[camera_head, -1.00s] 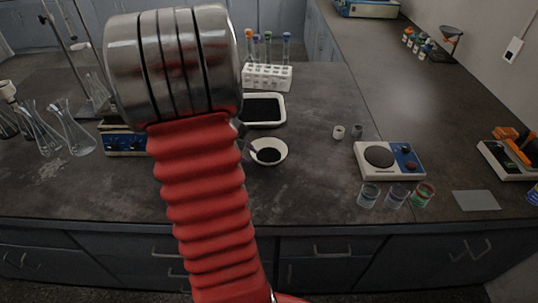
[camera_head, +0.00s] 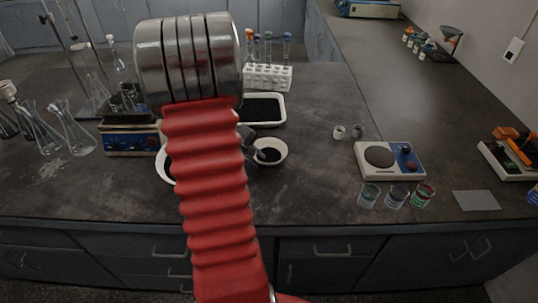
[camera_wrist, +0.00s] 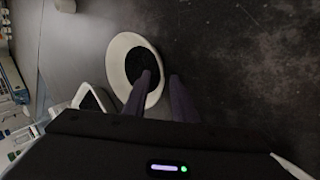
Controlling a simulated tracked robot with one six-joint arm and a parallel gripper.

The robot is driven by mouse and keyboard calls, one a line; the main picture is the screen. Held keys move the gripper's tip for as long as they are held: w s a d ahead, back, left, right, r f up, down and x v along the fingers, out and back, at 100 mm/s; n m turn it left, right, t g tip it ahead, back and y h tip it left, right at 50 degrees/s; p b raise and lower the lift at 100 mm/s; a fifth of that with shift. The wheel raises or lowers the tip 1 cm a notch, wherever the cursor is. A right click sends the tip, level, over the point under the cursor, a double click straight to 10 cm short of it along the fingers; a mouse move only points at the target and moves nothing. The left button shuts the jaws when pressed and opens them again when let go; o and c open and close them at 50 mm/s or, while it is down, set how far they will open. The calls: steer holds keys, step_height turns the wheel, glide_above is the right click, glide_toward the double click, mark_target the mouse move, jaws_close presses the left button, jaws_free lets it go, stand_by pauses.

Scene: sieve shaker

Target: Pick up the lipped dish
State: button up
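I take the lipped dish to be the white round dish (camera_head: 284,149) with black material in it, on the bench just right of my arm. It fills the upper middle of the wrist view (camera_wrist: 117,72). My gripper (camera_wrist: 168,84) is over the dish's right side in that view, with two dark fingers apart. One finger overlaps the inside of the dish and the other lies outside it, with the rim between them. I cannot tell whether either finger touches it. In the head view my gripper (camera_head: 252,143) shows as a dark shape at the dish's left edge, mostly hidden by my arm.
A white tray (camera_head: 283,108) of black material stands behind the dish. A white rim (camera_head: 162,168) shows left of my arm, mostly hidden. A test-tube rack (camera_head: 268,77) is farther back. A hotplate (camera_head: 390,160) and small beakers (camera_head: 397,196) stand right. The bench front is clear.

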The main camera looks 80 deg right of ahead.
steer(key=shift+s+d+f, duration=0.15)
steer(key=shift+d+f, duration=0.05)
steer(key=shift+f, duration=0.25)
steer(key=shift+c, duration=0.6)
jaws_close()
